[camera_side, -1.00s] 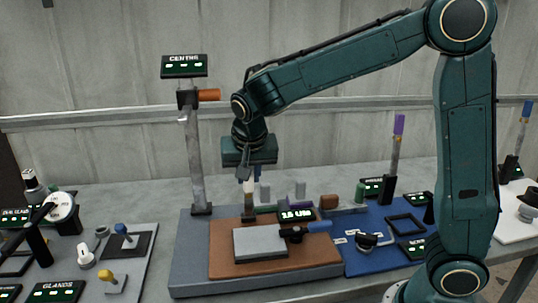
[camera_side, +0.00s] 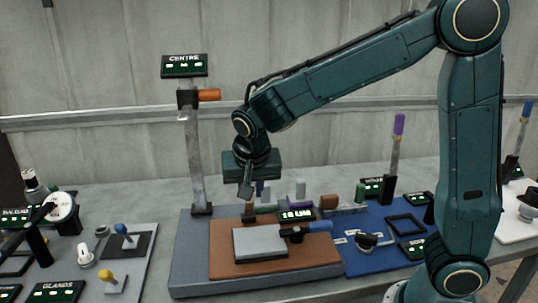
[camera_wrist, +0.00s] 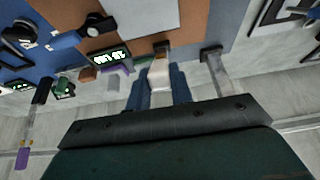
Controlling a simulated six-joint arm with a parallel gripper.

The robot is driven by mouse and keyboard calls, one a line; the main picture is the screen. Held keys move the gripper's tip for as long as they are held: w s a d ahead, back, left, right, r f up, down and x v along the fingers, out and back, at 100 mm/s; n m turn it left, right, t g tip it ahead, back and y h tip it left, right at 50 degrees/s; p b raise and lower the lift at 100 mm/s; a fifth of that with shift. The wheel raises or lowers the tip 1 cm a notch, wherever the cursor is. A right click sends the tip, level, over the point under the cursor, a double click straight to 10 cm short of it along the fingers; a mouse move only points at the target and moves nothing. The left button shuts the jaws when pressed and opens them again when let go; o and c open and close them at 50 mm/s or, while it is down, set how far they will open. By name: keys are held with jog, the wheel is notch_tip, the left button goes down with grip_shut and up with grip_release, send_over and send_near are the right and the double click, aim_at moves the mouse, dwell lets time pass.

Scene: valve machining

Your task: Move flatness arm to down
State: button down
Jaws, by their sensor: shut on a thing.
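The flatness arm is a short lever with a pale grip (camera_wrist: 160,76) at the back of the brown-topped flatness block. Its brown foot shows in the side view (camera_side: 248,210). The block carries a grey plate (camera_side: 259,243) and a lit display (camera_side: 296,215). My gripper (camera_side: 249,190) is over the back of the block, tilted. In the wrist view, its blue fingers (camera_wrist: 158,84) are shut on the pale grip, one on each side. In the side view the fingers and wrist partly hide the grip, so its exact angle is hard to tell.
A grey post (camera_side: 198,160) with an orange handle (camera_side: 208,94) and a CENTRE sign stands close to the left of my gripper. Small upright parts and a blue mat (camera_side: 375,262) are to the right.

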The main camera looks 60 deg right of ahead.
jog(key=shift+s+a+f, duration=0.1)
jog(key=shift+s+a, duration=0.05)
jog(key=shift+s+a+f, duration=1.1)
jog(key=shift+f, duration=0.25)
jog(key=shift+s+a+f, duration=0.2)
jog(key=shift+f, duration=0.2)
jog(key=shift+s+a+f, duration=0.2)
jog(key=shift+f, duration=0.2)
jog(key=shift+s+a+f, duration=0.25)
jog(key=shift+f, duration=0.3)
jog(key=shift+s+a+f, duration=0.2)
jog(key=shift+f, duration=0.3)
